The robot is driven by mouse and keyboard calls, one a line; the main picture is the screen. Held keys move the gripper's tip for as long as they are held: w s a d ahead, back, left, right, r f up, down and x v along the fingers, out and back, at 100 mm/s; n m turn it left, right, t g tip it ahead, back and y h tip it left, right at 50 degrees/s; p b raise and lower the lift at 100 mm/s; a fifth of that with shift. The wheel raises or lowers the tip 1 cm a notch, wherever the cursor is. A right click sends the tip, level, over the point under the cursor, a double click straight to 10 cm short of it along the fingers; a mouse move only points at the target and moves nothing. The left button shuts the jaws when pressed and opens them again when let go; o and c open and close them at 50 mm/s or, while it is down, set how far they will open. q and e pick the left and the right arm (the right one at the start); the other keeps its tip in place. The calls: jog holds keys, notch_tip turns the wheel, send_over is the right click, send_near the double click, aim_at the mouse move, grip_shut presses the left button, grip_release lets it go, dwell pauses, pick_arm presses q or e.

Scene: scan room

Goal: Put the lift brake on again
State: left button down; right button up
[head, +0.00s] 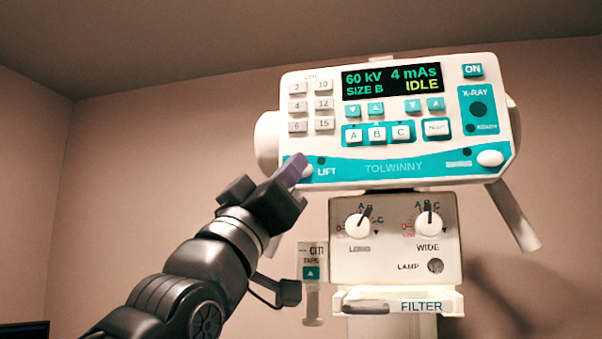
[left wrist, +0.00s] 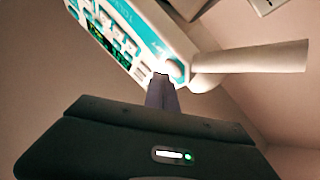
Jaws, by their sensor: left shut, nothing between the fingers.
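The white X-ray control panel (head: 400,175) faces me, with its display (head: 392,82) reading 60 kV, 4 mAs, SIZE B, IDLE. The white LIFT button (head: 307,172) is at its lower left corner, partly hidden by my fingers. The small lamp (head: 321,160) above the LIFT label looks dark. My left gripper (head: 297,165) is shut and empty, its tips at the LIFT button. In the left wrist view the shut fingers (left wrist: 162,88) point at the button (left wrist: 175,70); I cannot tell whether they touch it. My right gripper is not in view.
A pale handle bar (left wrist: 250,61) sticks out close to my left fingers. Another handle (head: 514,215) is at the panel's right. Below the panel is the collimator box (head: 395,262) with two knobs and the FILTER tray (head: 440,301). Free air lies left of the panel.

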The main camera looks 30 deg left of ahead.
pick_arm(q)
jog(key=s, duration=0.2)
jog(key=s+d+b, duration=0.2)
jog(key=s, duration=0.1)
jog(key=shift+s, duration=0.3)
dwell(0.4)
dwell(0.4)
